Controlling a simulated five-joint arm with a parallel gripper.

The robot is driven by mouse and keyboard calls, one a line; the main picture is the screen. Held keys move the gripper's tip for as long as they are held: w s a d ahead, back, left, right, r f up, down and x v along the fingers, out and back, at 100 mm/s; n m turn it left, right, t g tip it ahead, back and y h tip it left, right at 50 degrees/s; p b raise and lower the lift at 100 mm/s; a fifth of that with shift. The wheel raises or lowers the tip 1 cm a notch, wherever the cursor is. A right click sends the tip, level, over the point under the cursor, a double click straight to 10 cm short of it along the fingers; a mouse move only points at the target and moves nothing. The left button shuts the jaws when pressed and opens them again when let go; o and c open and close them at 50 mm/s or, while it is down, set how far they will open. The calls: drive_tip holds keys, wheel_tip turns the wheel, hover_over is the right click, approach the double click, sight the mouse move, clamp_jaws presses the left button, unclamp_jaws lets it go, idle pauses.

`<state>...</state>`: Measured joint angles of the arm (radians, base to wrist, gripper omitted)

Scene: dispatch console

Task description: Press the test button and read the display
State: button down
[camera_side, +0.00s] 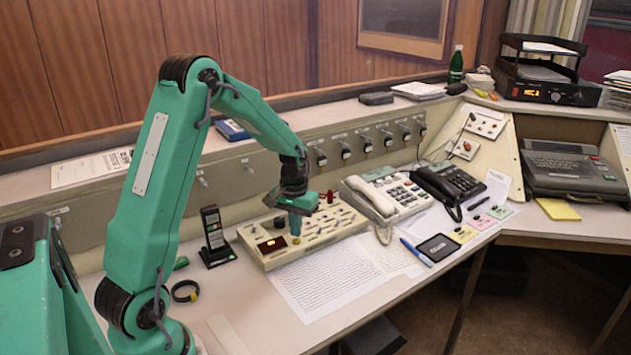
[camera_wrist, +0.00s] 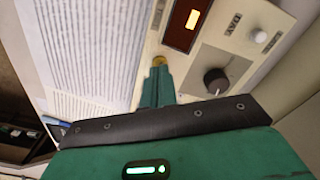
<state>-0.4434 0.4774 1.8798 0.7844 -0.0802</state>
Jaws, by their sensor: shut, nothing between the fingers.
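A beige control panel (camera_side: 335,232) with several small switches lies on the desk. My gripper (camera_side: 295,230) points down over its left part, with its green fingers together and nothing between them. The dark red display (camera_side: 270,245) is just left of the fingertips. In the wrist view the display (camera_wrist: 186,22) shows a small lit mark, too small to read surely. My gripper (camera_wrist: 158,78) ends at a small brass-coloured round piece (camera_wrist: 158,61); I cannot tell whether this is a button or whether the tips touch it. No button is legibly marked as test.
A black knob (camera_wrist: 216,80) and a white button (camera_wrist: 258,37) sit right of the fingers. Printed paper (camera_side: 325,280) lies in front of the panel. A black handset in a stand (camera_side: 215,235) is left, a white telephone (camera_side: 375,200) right. Toggle switches line the rear ledge.

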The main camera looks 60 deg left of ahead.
sight(297, 241)
drive_tip(key=shift+f, duration=0.85)
idle(1.1)
drive_tip(key=shift+r, duration=3.55)
drive_tip(key=shift+d+r, duration=0.1)
drive_tip(key=s+d+r+m+t, duration=0.3)
drive_tip(key=s+d+r, duration=0.3)
drive_tip(key=d+r, duration=0.5)
drive_tip(key=s+d+r+m+t, duration=0.2)
drive_tip(key=s+d, duration=0.5)
drive_tip(key=s, duration=0.4)
drive_tip(key=shift+s+d+r+m+t, duration=0.3)
drive_tip(key=shift+d+m, duration=0.1)
drive_tip(key=shift+m, duration=0.1)
